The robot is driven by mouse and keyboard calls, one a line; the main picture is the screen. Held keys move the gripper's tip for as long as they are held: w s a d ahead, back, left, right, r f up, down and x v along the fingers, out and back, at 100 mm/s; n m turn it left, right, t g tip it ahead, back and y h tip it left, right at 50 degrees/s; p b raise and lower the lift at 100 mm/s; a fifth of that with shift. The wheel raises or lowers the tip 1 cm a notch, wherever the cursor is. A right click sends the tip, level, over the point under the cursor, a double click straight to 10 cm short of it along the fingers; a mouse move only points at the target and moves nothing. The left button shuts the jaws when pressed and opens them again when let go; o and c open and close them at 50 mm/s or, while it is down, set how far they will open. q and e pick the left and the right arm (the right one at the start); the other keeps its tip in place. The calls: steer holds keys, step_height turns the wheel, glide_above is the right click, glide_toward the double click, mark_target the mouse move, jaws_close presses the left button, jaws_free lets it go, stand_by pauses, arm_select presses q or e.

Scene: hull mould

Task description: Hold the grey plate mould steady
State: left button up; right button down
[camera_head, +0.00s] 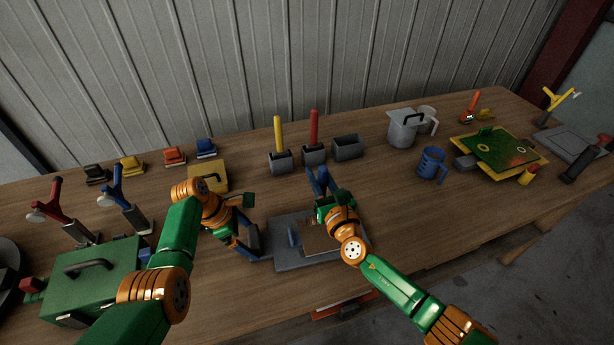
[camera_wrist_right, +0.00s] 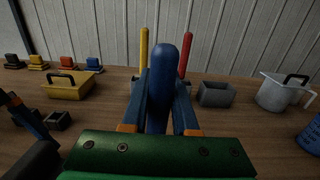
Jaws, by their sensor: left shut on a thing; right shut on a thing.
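The grey plate mould (camera_head: 291,263) lies flat on the table in front of me, with a tan square surface (camera_head: 316,238) on it, partly hidden by my right arm. My left gripper (camera_head: 255,248) is at the plate's left end, shut on it by a dark grip there; the exact contact is small and partly hidden. My right gripper (camera_head: 319,182) is above the plate's far side, shut on a rounded blue handle (camera_wrist_right: 161,75), which stands up between its fingers in the right wrist view. The handle's lower end is hidden. A small blue piece (camera_head: 293,235) shows on the plate.
Grey boxes with yellow (camera_head: 279,135) and red (camera_head: 314,130) handles stand behind the plate. A yellow box (camera_head: 208,176) and a green case (camera_head: 92,280) are left. A grey jug (camera_head: 403,128), blue mug (camera_head: 432,163) and green-yellow tray (camera_head: 502,148) are right. Bare table lies between.

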steer(key=w+d, duration=0.2)
steer(key=d, duration=0.6)
stand_by(0.4)
arm_select(q)
steer(key=o, duration=0.6)
steer(key=shift+r, duration=0.75)
steer(key=v, duration=0.8)
